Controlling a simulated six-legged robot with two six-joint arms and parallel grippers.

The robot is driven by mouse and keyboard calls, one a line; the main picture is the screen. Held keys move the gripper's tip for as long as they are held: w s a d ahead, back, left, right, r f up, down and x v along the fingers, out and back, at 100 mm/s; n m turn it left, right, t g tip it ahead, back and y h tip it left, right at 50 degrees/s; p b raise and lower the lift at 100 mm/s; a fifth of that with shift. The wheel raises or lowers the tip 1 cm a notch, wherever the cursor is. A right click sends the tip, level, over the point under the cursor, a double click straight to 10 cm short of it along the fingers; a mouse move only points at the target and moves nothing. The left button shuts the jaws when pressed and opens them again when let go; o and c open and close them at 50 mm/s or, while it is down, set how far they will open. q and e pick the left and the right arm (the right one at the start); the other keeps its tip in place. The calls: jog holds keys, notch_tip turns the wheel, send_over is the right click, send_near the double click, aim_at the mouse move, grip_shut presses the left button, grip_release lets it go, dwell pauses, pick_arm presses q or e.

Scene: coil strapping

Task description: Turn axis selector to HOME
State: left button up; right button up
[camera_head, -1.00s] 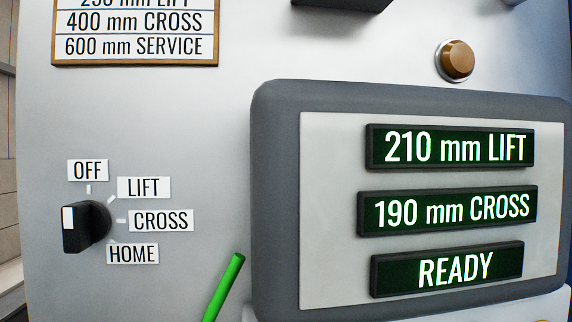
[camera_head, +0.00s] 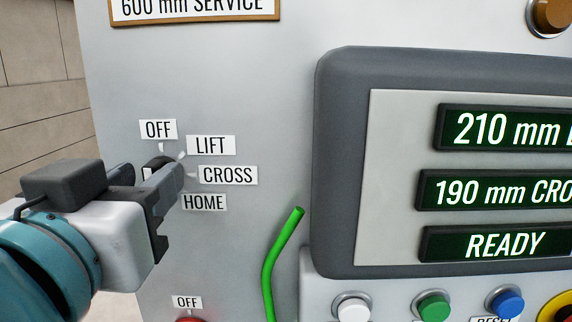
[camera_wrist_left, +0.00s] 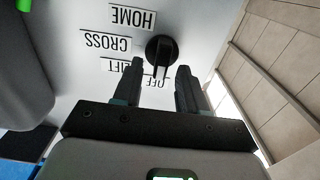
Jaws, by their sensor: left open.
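The axis selector (camera_head: 158,161) is a black knob on the grey panel, with OFF, LIFT, CROSS and HOME (camera_head: 204,202) labels around its top and right side. In the head view my left gripper (camera_head: 160,178) comes in from the left and covers most of the knob. Gaps show on both sides of the bar. I cannot tell which label the knob points to. My right gripper is in neither view.
A framed display (camera_head: 345,170) stands out from the panel at the right, reading READY at the bottom. A green cable (camera_head: 270,262) runs between it and the knob. Several push buttons (camera_head: 433,307) sit below the display, and another control (camera_head: 190,319) labelled OFF is below the knob.

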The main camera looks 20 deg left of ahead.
pick_arm(q)
jog(key=shift+w+a, duration=0.1)
jog(key=shift+w, duration=0.2)
jog(key=shift+s, duration=0.15)
grip_shut()
